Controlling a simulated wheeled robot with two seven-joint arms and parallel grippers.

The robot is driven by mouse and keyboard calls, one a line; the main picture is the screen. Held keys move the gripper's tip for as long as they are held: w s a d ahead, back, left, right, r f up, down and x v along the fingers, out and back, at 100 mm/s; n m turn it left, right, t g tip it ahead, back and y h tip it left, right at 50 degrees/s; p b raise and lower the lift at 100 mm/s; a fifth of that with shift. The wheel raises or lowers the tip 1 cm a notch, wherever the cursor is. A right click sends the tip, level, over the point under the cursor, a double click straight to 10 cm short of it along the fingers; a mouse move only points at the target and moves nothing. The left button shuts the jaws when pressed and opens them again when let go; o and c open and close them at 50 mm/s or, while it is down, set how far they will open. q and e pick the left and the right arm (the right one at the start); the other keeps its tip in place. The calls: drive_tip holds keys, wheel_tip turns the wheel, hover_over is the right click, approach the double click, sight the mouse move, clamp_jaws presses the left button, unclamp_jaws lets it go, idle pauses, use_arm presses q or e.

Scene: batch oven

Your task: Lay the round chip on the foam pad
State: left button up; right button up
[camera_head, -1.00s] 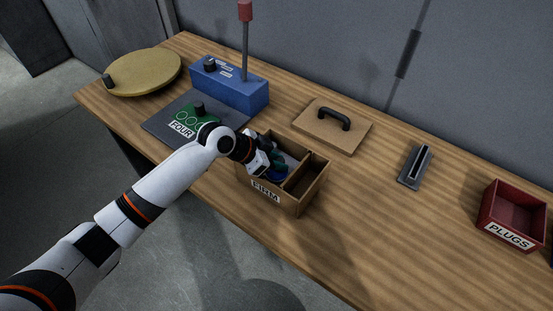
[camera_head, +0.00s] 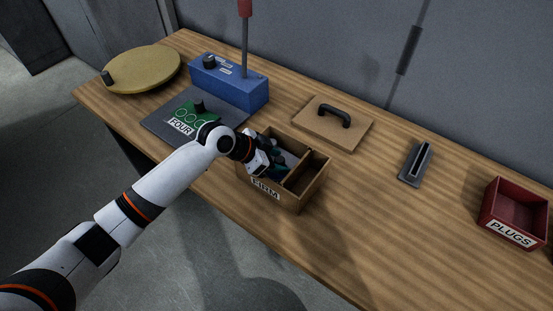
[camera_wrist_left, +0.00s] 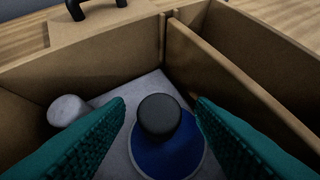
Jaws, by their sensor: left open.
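The round chip (camera_wrist_left: 165,155) is a blue disc with a pale rim and a black knob (camera_wrist_left: 158,114). It lies on a flat pale grey pad (camera_wrist_left: 118,96), apparently the foam pad, inside a compartment of the cardboard box (camera_head: 288,206) labelled FIRM. My left gripper (camera_head: 274,171) reaches down into that compartment. Its teal fingers are open, one on each side of the knob, with gaps visible in the left wrist view. In the head view the gripper and box walls hide the chip. My right gripper is not in view.
A pale cylinder (camera_wrist_left: 68,110) is beside the chip in the same compartment. A divider (camera_wrist_left: 235,78) separates the other compartment. Around the box are a dark mat (camera_head: 160,130), a blue control box (camera_head: 232,88), a handled lid (camera_head: 318,133), a slotted block (camera_head: 408,178) and a red PLUGS bin (camera_head: 508,226).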

use_arm(q)
drive_tip(key=b+v, duration=0.2)
drive_tip(key=v, duration=1)
drive_tip(key=shift+f, duration=0.1)
